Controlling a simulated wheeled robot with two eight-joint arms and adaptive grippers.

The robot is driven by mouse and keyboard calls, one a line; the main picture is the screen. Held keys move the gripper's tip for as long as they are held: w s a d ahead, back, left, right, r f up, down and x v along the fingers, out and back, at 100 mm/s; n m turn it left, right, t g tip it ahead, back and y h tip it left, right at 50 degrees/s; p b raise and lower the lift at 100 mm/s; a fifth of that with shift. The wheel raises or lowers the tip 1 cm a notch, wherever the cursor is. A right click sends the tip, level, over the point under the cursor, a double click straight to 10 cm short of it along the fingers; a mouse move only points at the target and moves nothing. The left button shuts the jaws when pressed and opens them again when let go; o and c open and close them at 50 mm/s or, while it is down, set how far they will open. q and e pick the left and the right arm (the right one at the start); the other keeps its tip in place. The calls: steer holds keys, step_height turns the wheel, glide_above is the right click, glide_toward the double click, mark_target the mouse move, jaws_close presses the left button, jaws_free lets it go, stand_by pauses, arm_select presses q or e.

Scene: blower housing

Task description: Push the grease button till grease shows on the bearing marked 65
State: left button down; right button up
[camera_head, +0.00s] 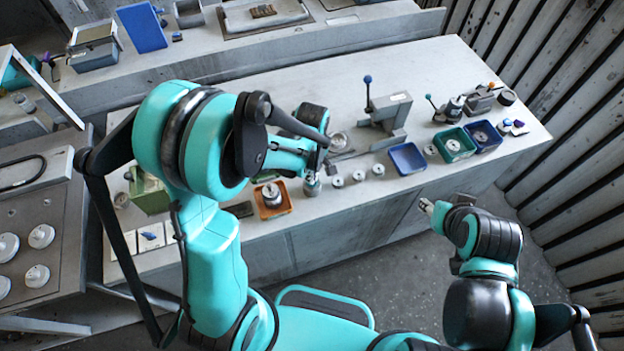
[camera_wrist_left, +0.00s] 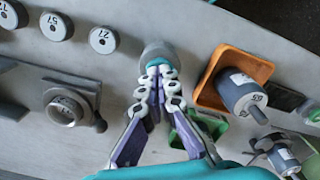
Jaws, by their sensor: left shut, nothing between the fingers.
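My left gripper (camera_head: 312,172) points down at a small grey upright cylinder (camera_head: 312,188) on the bench. In the left wrist view the shut fingertips (camera_wrist_left: 160,67) are at the top of this cylinder (camera_wrist_left: 154,48), with nothing between them. They cover part of its top, so I cannot see a button or whether they touch it. Several pale discs (camera_head: 358,175) stand in a row beside it; in the wrist view their labels (camera_wrist_left: 103,39) are small and turned. A grey cylindrical part (camera_wrist_left: 240,92) in the orange tray carries a label that may read 65. I see no grease.
The orange tray (camera_wrist_left: 263,67) is close to the left gripper. A grey lever press (camera_head: 390,115) and a blue tray (camera_head: 407,158) stand to the right. My right gripper (camera_head: 427,206) is off the bench's front edge, small in view.

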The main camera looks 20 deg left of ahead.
arm_select(q)
steer(key=shift+r+p, duration=0.75)
steer(key=shift+r, duration=0.25)
steer(key=shift+f, duration=0.25)
